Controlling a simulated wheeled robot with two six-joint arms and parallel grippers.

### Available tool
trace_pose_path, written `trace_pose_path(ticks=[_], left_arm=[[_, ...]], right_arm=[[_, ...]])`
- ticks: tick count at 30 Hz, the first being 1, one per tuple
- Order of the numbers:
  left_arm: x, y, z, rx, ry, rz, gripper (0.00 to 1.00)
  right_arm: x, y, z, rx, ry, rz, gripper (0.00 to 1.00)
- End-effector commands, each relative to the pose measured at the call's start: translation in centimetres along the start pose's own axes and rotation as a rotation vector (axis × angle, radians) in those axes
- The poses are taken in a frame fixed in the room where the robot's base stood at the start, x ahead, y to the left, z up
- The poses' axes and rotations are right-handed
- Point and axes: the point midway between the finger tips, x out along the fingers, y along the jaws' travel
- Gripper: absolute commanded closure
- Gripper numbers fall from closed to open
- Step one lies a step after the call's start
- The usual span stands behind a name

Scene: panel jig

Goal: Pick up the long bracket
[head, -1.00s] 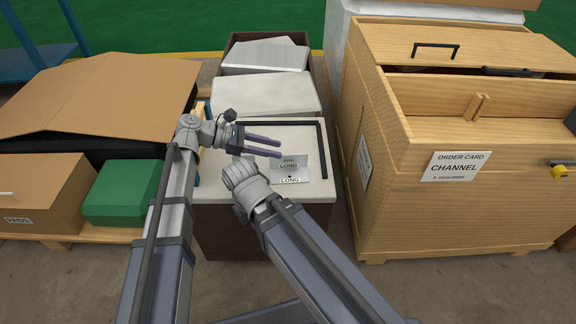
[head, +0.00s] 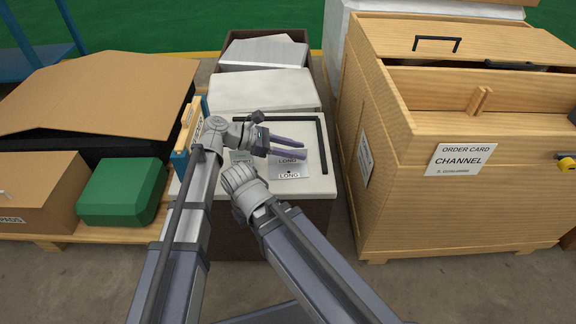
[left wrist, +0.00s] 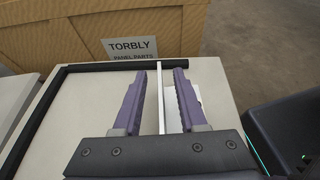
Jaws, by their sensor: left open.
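The long bracket (head: 289,157) is a grey metal plate marked LONG on the pale worktop, behind a small LONG label. My left gripper (head: 303,149) is open, its two purple fingers pointing right over the bracket in the head view. In the left wrist view a thin, pale upright edge (left wrist: 161,100), apparently the bracket, lies between the open fingers (left wrist: 160,72), with a visible gap on each side. I cannot tell how deep the fingers reach around it. My right arm ends in front of the worktop; its gripper is hidden.
A black L-shaped bar (head: 322,145) edges the worktop (head: 315,187) at the back and right. A wooden channel crate (head: 390,190) stands close on the right. A blue and tan holder (head: 187,140) is at the left, beside my arm. A green box (head: 122,193) lies further left.

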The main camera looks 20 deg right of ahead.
Motion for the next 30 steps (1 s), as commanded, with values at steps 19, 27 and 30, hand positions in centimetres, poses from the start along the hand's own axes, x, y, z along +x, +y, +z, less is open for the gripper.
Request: trace_pose_path(ticks=[19, 27, 30], left_arm=[[-0.07, 0.00, 0.03, 0.000, 0.000, 0.000, 1.00], [-0.07, -0.01, 0.03, 0.001, 0.000, 0.000, 1.00], [-0.07, -0.01, 0.03, 0.001, 0.000, 0.000, 1.00]], right_arm=[[-0.05, 0.00, 0.00, 0.000, 0.000, 0.000, 1.00], [-0.05, 0.00, 0.00, 0.000, 0.000, 0.000, 1.00], [-0.05, 0.00, 0.00, 0.000, 0.000, 0.000, 1.00]])
